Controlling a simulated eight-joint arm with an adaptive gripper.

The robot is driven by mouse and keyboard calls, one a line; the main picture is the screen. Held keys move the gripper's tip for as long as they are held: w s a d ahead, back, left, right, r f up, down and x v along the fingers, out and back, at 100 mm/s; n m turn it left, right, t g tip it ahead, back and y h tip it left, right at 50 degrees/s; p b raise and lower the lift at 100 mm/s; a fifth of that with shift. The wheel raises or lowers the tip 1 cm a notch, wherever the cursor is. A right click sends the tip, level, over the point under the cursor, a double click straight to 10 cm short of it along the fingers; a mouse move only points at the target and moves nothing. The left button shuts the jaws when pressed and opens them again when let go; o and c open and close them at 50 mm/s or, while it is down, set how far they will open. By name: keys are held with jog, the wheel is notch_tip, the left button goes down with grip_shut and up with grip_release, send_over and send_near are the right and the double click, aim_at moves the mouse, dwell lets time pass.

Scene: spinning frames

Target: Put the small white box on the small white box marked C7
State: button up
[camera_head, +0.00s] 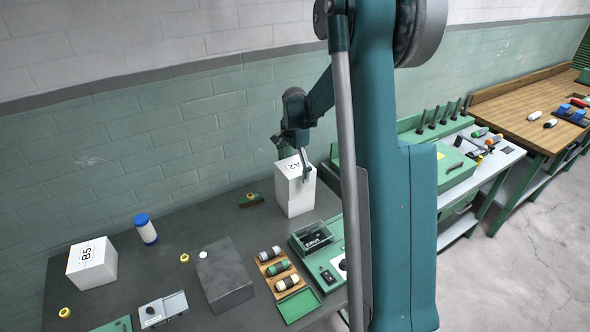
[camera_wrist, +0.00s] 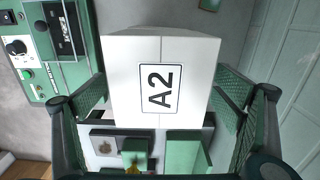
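A white box marked A2 (camera_head: 295,194) stands upright at the back of the dark bench in the head view. In the wrist view the A2 box (camera_wrist: 190,75) fills the middle, its label facing the camera. My gripper (camera_head: 303,165) is at the top of this box. In the wrist view its fingers flank the box left and right; whether both press on it is unclear. A second white box, marked B5 (camera_head: 92,262), stands at the left of the bench. No box with a C7 mark shows in either view.
A blue-and-white cylinder (camera_head: 145,229), a dark grey block (camera_head: 224,276), a wooden tray (camera_head: 266,267) with small cylinders and a green device (camera_head: 335,255) share the dark bench. More benches stand to the right. Some bare bench top lies between the B5 box and the A2 box.

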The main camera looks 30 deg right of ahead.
jog(key=shift+r, duration=0.15)
notch_tip(320, 180, up, 12)
dwell(0.8)
dwell(0.4)
jog(key=s+a+r+n+t, duration=0.2)
jog(key=s+a+r+n, duration=0.25)
jog(key=s+a, duration=0.4)
jog(key=s+a+r+n+t, duration=0.1)
jog(key=s+a+r+n, duration=0.35)
jog(key=s+a, duration=0.4)
jog(key=s+a+f+n+t, duration=0.2)
jog(key=s+a+n, duration=0.2)
jog(key=s, duration=0.5)
jog(key=s+a+f+n+t, duration=0.2)
jog(key=s+a+n, duration=0.3)
jog(key=s, duration=0.5)
jog(key=shift+a, duration=0.55)
